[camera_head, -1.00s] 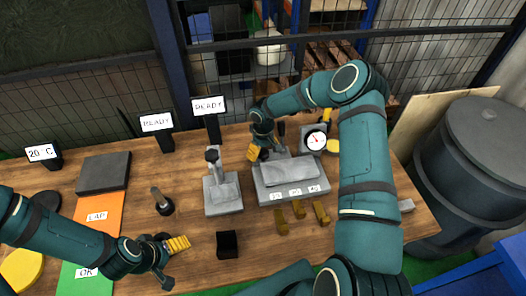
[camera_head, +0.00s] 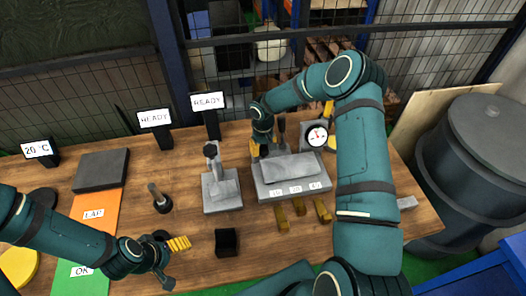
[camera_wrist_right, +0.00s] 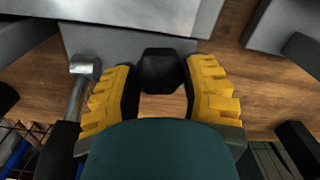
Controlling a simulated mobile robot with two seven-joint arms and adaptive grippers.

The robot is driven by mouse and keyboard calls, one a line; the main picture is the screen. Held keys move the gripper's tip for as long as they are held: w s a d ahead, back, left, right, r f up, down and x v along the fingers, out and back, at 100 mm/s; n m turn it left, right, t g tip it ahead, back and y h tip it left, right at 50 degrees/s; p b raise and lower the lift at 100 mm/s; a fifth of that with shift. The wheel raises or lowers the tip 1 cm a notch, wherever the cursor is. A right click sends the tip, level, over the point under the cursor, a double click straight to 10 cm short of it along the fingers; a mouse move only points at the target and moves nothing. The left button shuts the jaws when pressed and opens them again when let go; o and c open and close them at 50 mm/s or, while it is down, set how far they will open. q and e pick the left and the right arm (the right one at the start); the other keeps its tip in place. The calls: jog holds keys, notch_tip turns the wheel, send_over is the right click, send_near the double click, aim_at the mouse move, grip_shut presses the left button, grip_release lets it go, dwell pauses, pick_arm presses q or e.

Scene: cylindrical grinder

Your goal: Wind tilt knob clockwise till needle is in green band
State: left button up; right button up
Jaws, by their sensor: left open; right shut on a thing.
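The tilt knob is a black faceted knob (camera_wrist_right: 161,72) at the side of a grey base in the right wrist view. My right gripper (camera_wrist_right: 163,88) has its yellow fingers on either side of it and is shut on it. In the head view this gripper (camera_head: 259,150) is at the back left corner of the grey fixture (camera_head: 292,188), and the knob is hidden. The round white gauge (camera_head: 318,135) stands behind the fixture on the right; its needle and band are too small to read surely. My left gripper (camera_head: 180,243) is open and empty over the front left of the table.
A grey stand (camera_head: 221,190) with an upright post is left of the fixture. Several brass pieces (camera_head: 299,207) lie in front. A black box (camera_head: 227,242) sits near the front. In the wrist view, a metal lever (camera_wrist_right: 80,85) is close to the left finger.

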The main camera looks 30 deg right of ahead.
aim_at(263, 148)
pick_arm(q)
notch_tip(263, 148, down, 3)
jog(key=shift+r+b, duration=0.1)
jog(key=shift+b, duration=0.75)
pick_arm(e)
jog(key=m, duration=0.2)
jog(key=shift+f+m, duration=0.1)
jog(key=shift+m, duration=0.2)
pick_arm(q)
jog(key=shift+d, duration=0.1)
pick_arm(e)
jog(key=o, duration=1.2)
notch_tip(263, 148, up, 12)
